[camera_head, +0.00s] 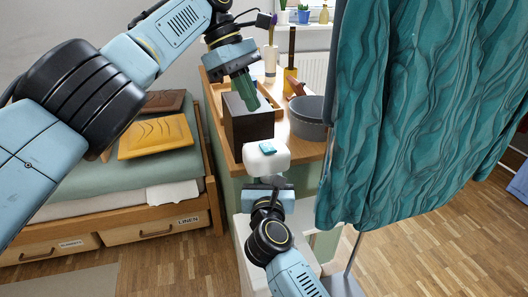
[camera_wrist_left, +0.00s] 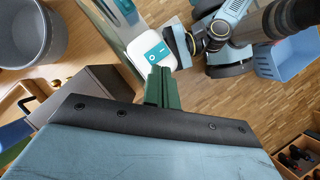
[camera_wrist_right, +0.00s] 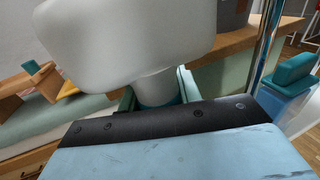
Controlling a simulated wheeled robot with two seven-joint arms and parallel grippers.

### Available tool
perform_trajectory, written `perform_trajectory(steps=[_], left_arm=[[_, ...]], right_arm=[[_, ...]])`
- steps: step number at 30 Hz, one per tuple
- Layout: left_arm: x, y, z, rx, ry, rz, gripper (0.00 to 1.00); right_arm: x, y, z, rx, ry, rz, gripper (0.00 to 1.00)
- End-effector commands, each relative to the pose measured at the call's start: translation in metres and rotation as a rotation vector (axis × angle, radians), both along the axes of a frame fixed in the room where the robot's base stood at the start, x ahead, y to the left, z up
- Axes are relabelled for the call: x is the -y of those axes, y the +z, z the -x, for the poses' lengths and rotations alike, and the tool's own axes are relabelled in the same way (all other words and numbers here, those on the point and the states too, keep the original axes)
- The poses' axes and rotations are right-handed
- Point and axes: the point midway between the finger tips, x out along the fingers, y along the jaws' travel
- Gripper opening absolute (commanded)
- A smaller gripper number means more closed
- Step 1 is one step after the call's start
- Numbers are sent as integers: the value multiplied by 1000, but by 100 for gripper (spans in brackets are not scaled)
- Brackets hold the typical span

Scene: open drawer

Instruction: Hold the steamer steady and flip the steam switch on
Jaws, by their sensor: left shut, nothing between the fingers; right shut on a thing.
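The steamer head (camera_head: 255,163) is a rounded white block with a teal steam switch (camera_head: 268,148) on top. In the left wrist view the switch (camera_wrist_left: 158,53) shows white markings; I cannot tell which way it is set. My right gripper (camera_wrist_right: 158,97) is shut around the neck (camera_wrist_right: 157,84) beneath the white head (camera_wrist_right: 125,35), which stays upright. My left gripper (camera_head: 250,106) has its green fingers shut with nothing between them. It points down, above and behind the steamer in the head view. In the left wrist view its tips (camera_wrist_left: 160,70) overlap the steamer's near edge; contact is unclear.
A dark box (camera_head: 246,126) and a grey bucket (camera_head: 309,124) stand on the wooden table behind the steamer. A teal patterned curtain (camera_head: 420,110) hangs close on the right. A bed with drawers (camera_head: 165,228) is at left.

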Motion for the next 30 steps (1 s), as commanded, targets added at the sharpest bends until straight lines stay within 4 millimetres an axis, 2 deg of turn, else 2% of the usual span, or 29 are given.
perform_trajectory(steps=[6, 15, 24, 30], left_arm=[[-3, 0, -6, 261, -402, 165, 0], [-15, 10, -2, 710, -968, 323, 0], [-35, 23, 19, 1177, -1507, 335, 0], [-44, 30, 35, 1386, -1763, 287, 0]], right_arm=[[0, 0, 0, -1, 0, 0, 0], [0, 0, 0, -1, 0, 0, 0], [0, 0, 0, -1, 0, 0, 0], [0, 0, 0, 0, 0, 0, 0]])
